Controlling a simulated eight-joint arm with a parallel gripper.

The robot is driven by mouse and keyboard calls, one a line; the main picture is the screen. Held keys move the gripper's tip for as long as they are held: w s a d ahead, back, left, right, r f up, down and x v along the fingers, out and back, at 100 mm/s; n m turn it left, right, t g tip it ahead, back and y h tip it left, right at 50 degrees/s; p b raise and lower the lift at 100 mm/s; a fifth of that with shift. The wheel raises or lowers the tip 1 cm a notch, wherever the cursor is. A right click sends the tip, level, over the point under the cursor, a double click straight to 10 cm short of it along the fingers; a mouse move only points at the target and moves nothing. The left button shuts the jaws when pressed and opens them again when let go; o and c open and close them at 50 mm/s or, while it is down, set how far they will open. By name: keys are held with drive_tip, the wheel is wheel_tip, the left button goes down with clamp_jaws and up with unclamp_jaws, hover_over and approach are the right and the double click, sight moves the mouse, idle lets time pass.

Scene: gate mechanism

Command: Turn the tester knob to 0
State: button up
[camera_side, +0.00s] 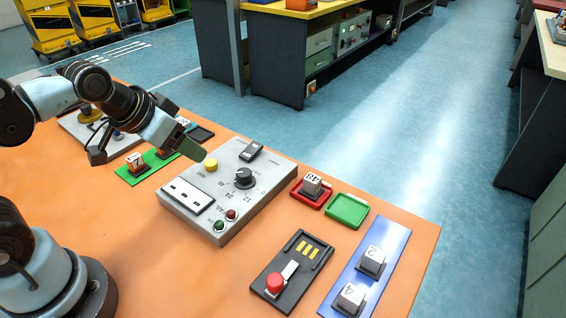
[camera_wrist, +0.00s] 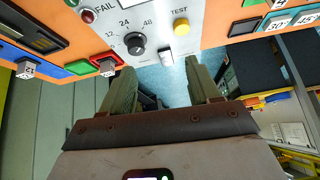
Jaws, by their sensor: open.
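The tester is a grey box (camera_side: 262,200) in the middle of the orange table. Its black knob (camera_side: 244,178) stands on the top face, with 12, 24 and 48 printed around it; I cannot tell clearly where it points. The knob also shows in the wrist view (camera_wrist: 134,41), beyond the fingertips and left of the middle. My gripper (camera_side: 197,153) is above the tester's far left side, near the yellow TEST button (camera_side: 210,165), apart from the knob. In the wrist view my gripper (camera_wrist: 157,68) is open, with nothing between its fingers.
The tester also carries a white panel (camera_side: 186,195), red and green lamps, and a black rocker (camera_side: 251,151). Right of it are a red tray (camera_side: 311,192) with a block, an empty green tray (camera_side: 347,210), a red-handled switch (camera_side: 275,282) and a blue strip (camera_side: 383,236) with blocks.

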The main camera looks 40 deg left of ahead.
drive_tip(key=w+d+r+m+g, duration=0.2)
drive_tip(key=w+m+g, duration=0.15)
drive_tip(key=m, duration=0.45)
drive_tip(key=m+g, duration=0.3)
drive_tip(key=m, duration=0.6)
approach(244, 172)
wheel_tip(244, 172, down, 9)
drive_tip(key=shift+w+f, duration=0.1)
drive_tip(key=shift+f, duration=0.15)
drive_tip(key=c, duration=0.8)
drive_tip(key=shift+o, duration=0.2)
